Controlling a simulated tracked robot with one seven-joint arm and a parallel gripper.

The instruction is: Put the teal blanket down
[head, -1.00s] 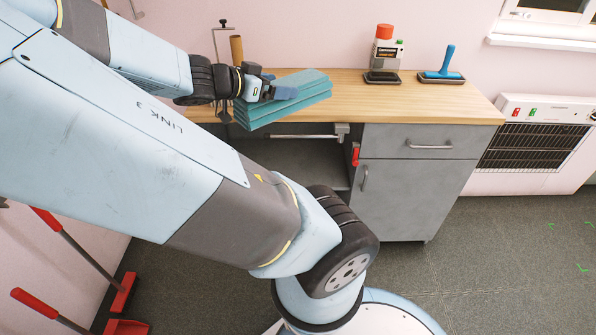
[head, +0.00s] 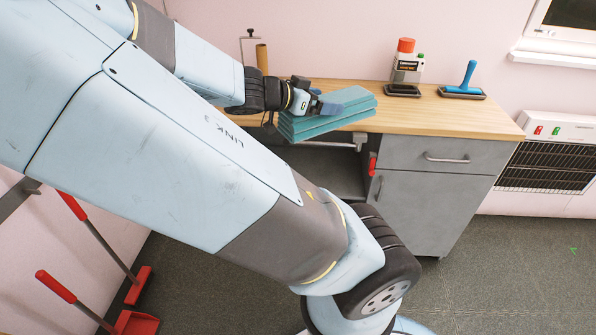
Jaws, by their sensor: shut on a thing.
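The teal blanket (head: 345,122) is folded into a thick, layered block. In the head view it is at upper centre, in front of the left part of the wooden worktop (head: 440,115). My gripper (head: 328,107) is shut on the blanket from its left side, with a blue-grey finger across its top. The blanket covers part of the worktop's front edge. I cannot tell whether its underside touches the wood or hangs above it. The far finger is hidden.
A bottle with a red cap (head: 405,62) and a blue-handled tool (head: 466,80) stand on trays to the right. A brown upright roll (head: 262,58) is behind my wrist. Bare worktop lies right of the blanket.

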